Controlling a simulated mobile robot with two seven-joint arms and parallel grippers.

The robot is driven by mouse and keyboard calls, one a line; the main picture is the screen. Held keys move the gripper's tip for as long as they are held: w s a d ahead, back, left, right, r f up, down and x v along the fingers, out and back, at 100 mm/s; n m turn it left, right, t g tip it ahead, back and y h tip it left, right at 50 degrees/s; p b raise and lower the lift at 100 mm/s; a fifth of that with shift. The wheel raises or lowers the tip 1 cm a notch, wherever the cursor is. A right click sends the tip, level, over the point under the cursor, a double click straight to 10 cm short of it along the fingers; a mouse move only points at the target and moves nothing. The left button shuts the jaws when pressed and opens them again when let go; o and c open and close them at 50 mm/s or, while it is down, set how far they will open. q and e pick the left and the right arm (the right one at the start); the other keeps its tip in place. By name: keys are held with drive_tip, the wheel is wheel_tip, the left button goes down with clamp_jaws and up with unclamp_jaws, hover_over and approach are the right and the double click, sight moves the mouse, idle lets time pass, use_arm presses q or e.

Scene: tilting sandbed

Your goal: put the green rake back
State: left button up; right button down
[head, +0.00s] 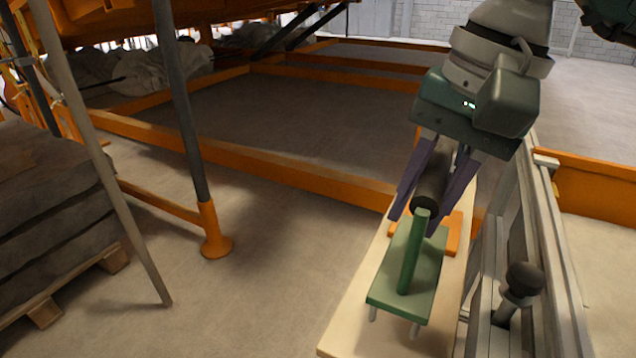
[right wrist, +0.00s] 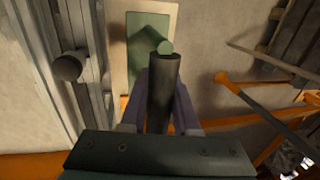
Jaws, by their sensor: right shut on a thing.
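The green rake (head: 408,272) has a flat green head with short pale tines under it, a green stem and a black grip. My right gripper (head: 427,190) is shut on the black grip, with a purple finger on each side. The rake's head is level or nearly so over a long cream board (head: 350,318). I cannot tell whether the tines touch the board. The right wrist view shows the black grip (right wrist: 163,95) between the fingers and the green head (right wrist: 147,38) beyond it, over the pale board. My left gripper is not in view.
An orange piece (head: 452,236) lies on the board just behind the rake. A dark knob (head: 524,279) on a metal rail stands right of the board. An orange frame (head: 270,166) with grey legs fills the left and back. Stacked grey sacks (head: 50,215) sit on a pallet at left.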

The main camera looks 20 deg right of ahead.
sight(403, 254)
drive_tip(key=x, duration=0.5)
drive_tip(key=shift+s+d, duration=0.35)
drive_tip(key=shift+f+b, duration=0.2)
drive_tip(key=shift+b, duration=0.15)
drive_tip(key=c, duration=0.7)
unclamp_jaws()
drive_tip(key=shift+o, duration=0.2)
drive_tip(key=shift+r, duration=0.15)
drive_tip(key=shift+r+p, duration=0.25)
drive_tip(key=shift+p, duration=0.05)
drive_tip(key=v, duration=1.1)
drive_tip(key=shift+r, duration=0.25)
